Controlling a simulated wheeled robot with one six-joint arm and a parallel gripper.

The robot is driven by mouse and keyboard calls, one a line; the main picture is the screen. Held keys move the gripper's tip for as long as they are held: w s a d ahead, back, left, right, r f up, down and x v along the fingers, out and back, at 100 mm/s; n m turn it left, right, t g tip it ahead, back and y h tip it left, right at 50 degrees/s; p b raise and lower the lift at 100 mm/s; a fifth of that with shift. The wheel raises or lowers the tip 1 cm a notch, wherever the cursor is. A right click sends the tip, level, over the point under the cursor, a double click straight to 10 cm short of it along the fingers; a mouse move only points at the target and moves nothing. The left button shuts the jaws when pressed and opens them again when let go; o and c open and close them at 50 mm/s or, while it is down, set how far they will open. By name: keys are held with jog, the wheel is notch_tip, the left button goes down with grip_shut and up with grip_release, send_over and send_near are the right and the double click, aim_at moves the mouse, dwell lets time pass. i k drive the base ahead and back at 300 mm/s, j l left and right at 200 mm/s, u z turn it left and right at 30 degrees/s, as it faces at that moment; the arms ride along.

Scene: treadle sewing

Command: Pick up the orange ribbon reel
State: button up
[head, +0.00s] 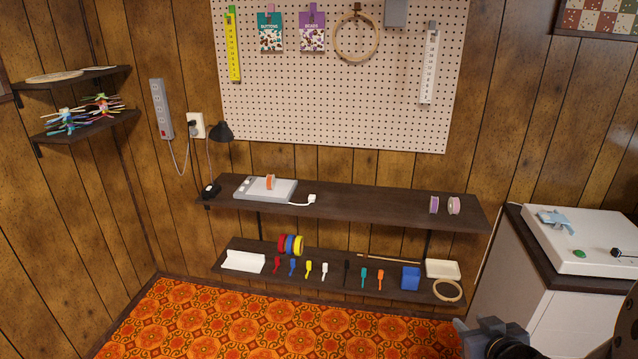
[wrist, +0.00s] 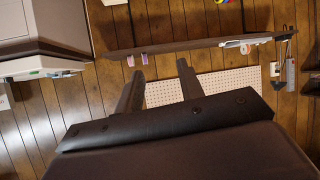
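The orange ribbon reel (head: 270,182) stands on a flat white and grey device (head: 250,190) at the left part of the upper dark shelf (head: 350,204) in the head view.
Two lilac and pink reels (head: 444,205) stand at the upper shelf's right end. A lower shelf (head: 335,276) holds reels, brushes and a blue box. A white cabinet (head: 580,320) stands right.

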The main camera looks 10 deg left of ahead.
aim_at(270, 181)
jog(key=i+j, duration=0.25)
jog(key=j, duration=0.25)
jog(key=i+j+z, duration=0.15)
jog(key=j, duration=0.3)
jog(key=i+j, duration=0.25)
jog(key=j, duration=0.25)
jog(key=i+j+z, duration=0.15)
jog(key=j, duration=0.35)
jog(key=i+j, duration=0.25)
jog(key=j, duration=0.3)
jog(key=i+j+z, duration=0.15)
jog(key=j, duration=0.35)
jog(key=i+j, duration=0.15)
jog(key=j, duration=0.4)
jog(key=i+j+z, duration=0.15)
jog(key=j, duration=0.4)
